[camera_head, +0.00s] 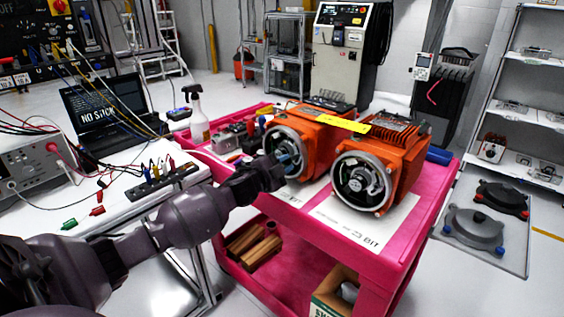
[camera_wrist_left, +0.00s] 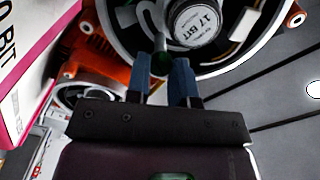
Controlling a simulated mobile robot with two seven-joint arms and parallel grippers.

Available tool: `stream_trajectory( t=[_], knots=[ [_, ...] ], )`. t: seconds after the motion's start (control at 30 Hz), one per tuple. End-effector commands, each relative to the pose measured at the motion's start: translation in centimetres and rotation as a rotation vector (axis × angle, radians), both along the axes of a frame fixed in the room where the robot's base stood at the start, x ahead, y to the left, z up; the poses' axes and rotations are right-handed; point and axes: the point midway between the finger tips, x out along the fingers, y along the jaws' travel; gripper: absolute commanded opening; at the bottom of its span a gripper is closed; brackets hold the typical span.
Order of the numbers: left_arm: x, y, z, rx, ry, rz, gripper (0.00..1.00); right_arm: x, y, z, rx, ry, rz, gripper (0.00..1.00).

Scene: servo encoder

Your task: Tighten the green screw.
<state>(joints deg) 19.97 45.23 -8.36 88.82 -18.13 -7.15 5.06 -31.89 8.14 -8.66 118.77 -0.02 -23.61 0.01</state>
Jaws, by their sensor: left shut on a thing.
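The orange motor on the left (camera_head: 318,138) stands on the pink cart, its round open end facing me. My left gripper (camera_head: 285,163) reaches into that end from the left. How deep the screw sits cannot be seen. My right gripper is not in view.
A second orange motor (camera_head: 383,160) stands close on the right, with a yellow strip (camera_head: 342,123) across the tops. A bench with a laptop (camera_head: 100,108) and cables is at left.

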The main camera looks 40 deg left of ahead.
Motion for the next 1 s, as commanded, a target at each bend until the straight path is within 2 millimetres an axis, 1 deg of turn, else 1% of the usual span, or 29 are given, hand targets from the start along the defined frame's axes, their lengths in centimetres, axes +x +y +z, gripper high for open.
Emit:
stream_trajectory(
  t=[0.03, 0.3, 0.7, 1.0],
  knots=[
    [-0.02, -0.01, 0.24, 0.044, -0.005, 0.000, 0.00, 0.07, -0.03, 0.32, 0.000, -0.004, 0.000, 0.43],
    [-0.02, -0.04, 0.07, 0.300, -0.025, 0.000, 0.00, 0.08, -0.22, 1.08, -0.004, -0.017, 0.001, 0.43],
    [-0.04, -0.04, -0.16, 0.678, -0.052, -0.001, 0.00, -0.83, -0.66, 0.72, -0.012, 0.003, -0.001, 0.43],
    [-0.04, -0.02, -0.25, 0.928, -0.072, -0.001, 0.00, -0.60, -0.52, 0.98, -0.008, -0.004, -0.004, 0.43]
  ],
)
